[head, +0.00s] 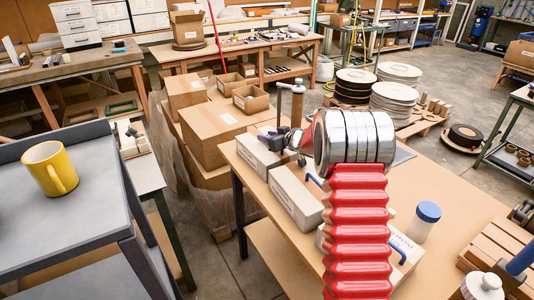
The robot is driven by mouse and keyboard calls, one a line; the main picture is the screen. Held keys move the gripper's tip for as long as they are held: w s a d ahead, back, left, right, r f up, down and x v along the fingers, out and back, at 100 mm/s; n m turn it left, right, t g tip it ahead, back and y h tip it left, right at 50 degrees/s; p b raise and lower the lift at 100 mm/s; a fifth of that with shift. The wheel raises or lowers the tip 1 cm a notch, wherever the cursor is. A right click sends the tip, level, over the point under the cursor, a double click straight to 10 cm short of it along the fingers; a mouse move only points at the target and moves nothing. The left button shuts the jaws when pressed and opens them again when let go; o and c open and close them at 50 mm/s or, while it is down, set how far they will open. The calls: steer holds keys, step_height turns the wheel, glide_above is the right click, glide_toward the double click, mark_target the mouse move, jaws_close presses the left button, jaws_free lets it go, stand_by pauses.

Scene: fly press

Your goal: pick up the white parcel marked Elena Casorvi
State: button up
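Several white parcels lie on the wooden table in front of me. One white parcel (257,156) is at the table's far left corner, close to my gripper. A second white parcel (296,197) lies nearer, left of my red arm. A third white parcel (403,250) with printing on it is partly hidden behind my arm. The printing is too small to read, so I cannot tell which is marked Elena Casorvi. My gripper (273,140) is small and partly hidden at the far side of my arm; I cannot tell whether it is open or shut.
A yellow mug (50,168) stands on a grey cart (95,205) at left. Cardboard boxes (215,133) stack beyond the table. Its right middle is clear.

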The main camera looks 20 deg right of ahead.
steer(key=shift+c, duration=0.4)
jaws_close()
steer(key=shift+d, duration=0.1)
stand_by(1.1)
steer(key=shift+r, duration=0.2)
